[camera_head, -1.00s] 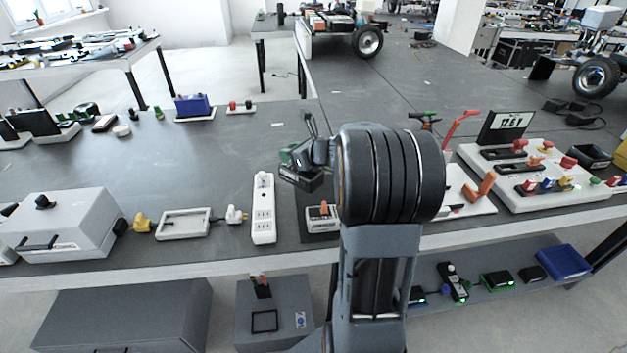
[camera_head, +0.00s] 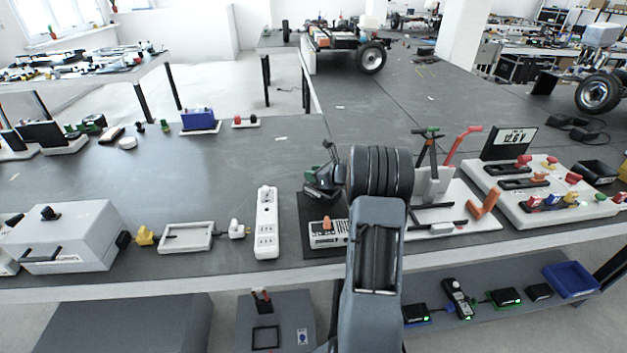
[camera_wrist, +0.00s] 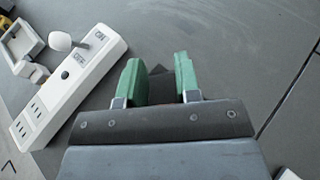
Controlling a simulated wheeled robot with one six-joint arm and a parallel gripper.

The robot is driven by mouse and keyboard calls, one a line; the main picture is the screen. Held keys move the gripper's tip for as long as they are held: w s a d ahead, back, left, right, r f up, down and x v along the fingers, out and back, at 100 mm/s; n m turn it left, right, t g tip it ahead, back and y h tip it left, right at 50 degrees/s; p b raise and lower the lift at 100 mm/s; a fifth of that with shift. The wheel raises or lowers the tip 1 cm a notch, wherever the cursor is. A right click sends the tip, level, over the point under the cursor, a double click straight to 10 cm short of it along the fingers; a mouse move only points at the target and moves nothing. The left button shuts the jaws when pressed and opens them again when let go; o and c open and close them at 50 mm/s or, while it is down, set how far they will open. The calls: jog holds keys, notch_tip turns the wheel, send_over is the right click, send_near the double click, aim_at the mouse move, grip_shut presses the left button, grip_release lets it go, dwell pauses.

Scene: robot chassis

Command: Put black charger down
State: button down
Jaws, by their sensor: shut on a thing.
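My gripper (camera_head: 322,182) is over the bench behind the white meter with the orange switch, left of my wrist. In the wrist view its two green fingers (camera_wrist: 160,78) stand apart, with a dark thing between them. This is the black charger (camera_wrist: 160,90), gripped and mostly hidden by the fingers and gripper body. I cannot tell whether its underside touches the bench.
A white power strip (camera_head: 266,222) lies left of my gripper and also shows in the wrist view (camera_wrist: 70,85). The white meter (camera_head: 328,233) is in front. A tool stand (camera_head: 455,215) is at the right. Bare bench lies behind.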

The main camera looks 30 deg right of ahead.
jog(key=shift+f, duration=1.1)
jog(key=shift+f, duration=0.1)
jog(key=shift+f, duration=0.15)
jog(key=c, duration=0.8)
grip_release()
jog(key=shift+a, duration=0.1)
